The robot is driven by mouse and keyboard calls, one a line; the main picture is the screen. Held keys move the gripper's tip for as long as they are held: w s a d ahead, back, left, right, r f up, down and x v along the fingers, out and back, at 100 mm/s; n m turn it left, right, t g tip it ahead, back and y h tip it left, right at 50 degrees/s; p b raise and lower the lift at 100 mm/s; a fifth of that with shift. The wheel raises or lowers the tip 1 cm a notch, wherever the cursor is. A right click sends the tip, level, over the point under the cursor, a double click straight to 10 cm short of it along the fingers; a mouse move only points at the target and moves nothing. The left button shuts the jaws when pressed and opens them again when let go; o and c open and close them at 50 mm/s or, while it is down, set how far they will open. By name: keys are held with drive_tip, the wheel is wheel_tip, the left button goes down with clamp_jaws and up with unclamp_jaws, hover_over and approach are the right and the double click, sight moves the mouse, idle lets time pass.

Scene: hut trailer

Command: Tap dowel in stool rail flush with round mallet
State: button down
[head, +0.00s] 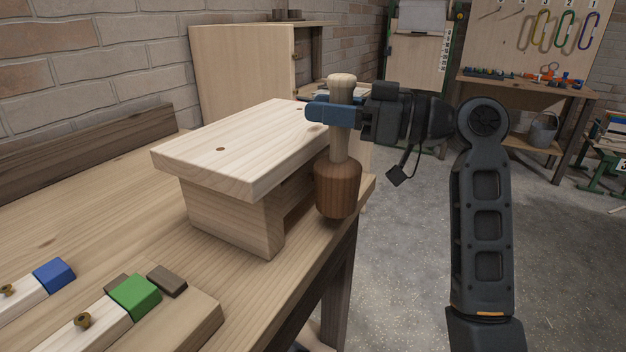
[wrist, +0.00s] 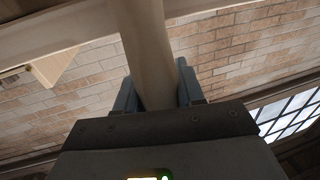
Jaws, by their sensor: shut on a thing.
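A round wooden mallet (head: 338,187) hangs head down from my gripper (head: 332,113), which is shut around its pale handle. The dark brown head is beside the right end of the stool, near the bench edge; I cannot tell whether it touches. In the wrist view the handle (wrist: 145,50) runs up between the two blue fingers (wrist: 158,92). The pale wooden stool (head: 235,148) stands upright on the workbench. A small dark round spot (head: 221,149) shows in its top. The rail and any dowel in it cannot be made out clearly.
The workbench (head: 120,215) carries wooden pieces with a blue block (head: 54,274) and a green block (head: 135,295) at the front left. A wooden cabinet (head: 240,72) stands behind. Open concrete floor (head: 400,250) lies to the right, with another table (head: 525,85) farther back.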

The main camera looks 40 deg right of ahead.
drive_tip(key=shift+w+a, duration=0.1)
drive_tip(key=shift+w, duration=0.3)
drive_tip(key=s+d+b, duration=0.1)
drive_tip(key=s+d, duration=0.1)
drive_tip(key=d, duration=0.7)
drive_tip(key=shift+s, duration=0.4)
